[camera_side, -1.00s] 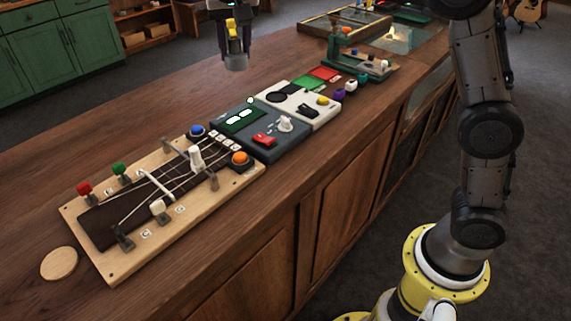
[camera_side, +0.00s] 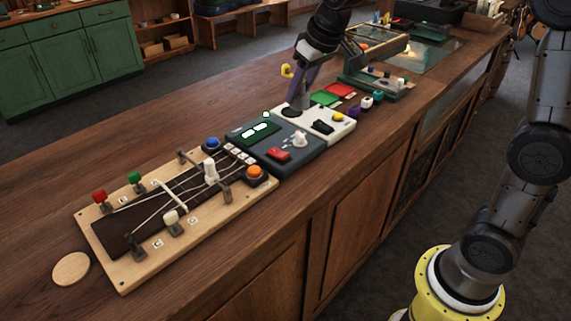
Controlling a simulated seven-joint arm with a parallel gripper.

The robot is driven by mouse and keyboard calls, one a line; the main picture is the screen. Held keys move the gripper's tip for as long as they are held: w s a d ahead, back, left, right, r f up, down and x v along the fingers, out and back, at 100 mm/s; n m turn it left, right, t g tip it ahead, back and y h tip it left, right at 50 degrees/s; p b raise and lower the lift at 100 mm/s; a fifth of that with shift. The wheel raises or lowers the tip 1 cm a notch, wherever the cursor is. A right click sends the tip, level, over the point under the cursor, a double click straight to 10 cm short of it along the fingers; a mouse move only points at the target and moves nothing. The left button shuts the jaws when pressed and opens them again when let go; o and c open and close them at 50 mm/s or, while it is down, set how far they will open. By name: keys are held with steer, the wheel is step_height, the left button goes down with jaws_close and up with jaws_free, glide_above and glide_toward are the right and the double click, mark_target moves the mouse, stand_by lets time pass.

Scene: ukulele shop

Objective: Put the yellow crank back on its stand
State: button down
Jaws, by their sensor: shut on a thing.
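The yellow crank (camera_side: 286,71) shows on the left side of my gripper (camera_side: 300,90), with its bent handle sticking out to the left. My gripper points down and is shut on the crank. A grey, rounded end shows below the fingers, just above or at the dark round spot (camera_side: 288,113) on the white box (camera_side: 322,118). I cannot tell whether it touches the box. The fingers and much of the crank's body are small and partly hidden. No separate part is plainly recognisable as the crank's stand.
A dark grey box (camera_side: 300,158) with a green display and a red switch adjoins the white box. The stringed wooden board (camera_side: 122,278) lies in front. Green (camera_side: 326,98) and red (camera_side: 341,90) pads and a green machine (camera_side: 385,90) stand behind. Bare counter lies to the left.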

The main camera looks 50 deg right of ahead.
mark_target(283, 70)
steer(key=w, duration=0.5)
steer(key=shift+w, duration=0.4)
steer(key=w+f, duration=0.3)
steer(key=w, duration=0.1)
steer(key=w+f, duration=0.3)
steer(key=w, duration=0.1)
steer(key=w+f, duration=0.3)
steer(key=w, duration=0.2)
steer(key=shift+x, duration=0.85)
steer(key=shift+s+x, duration=0.15)
steer(key=shift+x, duration=0.6)
steer(key=shift+s+x, duration=0.15)
steer(key=shift+x, duration=0.55)
steer(key=shift+f, duration=0.25)
steer(key=c, duration=0.5)
jaws_free()
